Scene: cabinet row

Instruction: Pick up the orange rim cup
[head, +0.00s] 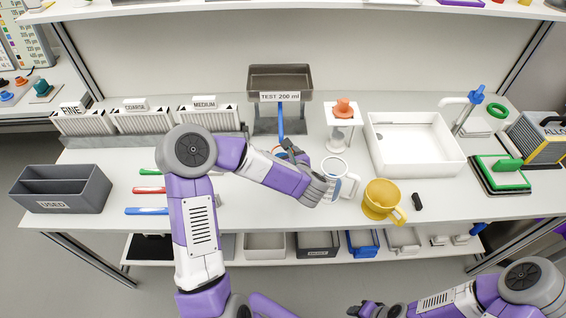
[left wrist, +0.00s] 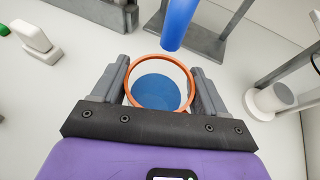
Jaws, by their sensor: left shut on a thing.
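The orange rim cup (left wrist: 161,57) is between the fingers of my left gripper (left wrist: 162,88) in the left wrist view. Its orange rim faces the camera and a round blue area shows inside. In the head view the left gripper (head: 287,151) is by the blue tube below the TEST 200 ml hopper, and only a bit of the cup's orange rim (head: 277,149) shows past it. The fingers are shut on the cup's sides. I cannot tell whether the cup touches the table. My right gripper (head: 365,309) is low at the bottom edge, its jaws unclear.
The TEST 200 ml hopper (head: 279,80) has a blue tube (head: 281,120) hanging close above the cup. A white-handled clear mug (head: 336,165), a yellow jug (head: 381,200) and a white stand with an orange top (head: 341,128) are to the right. A white basin (head: 412,145) is farther right.

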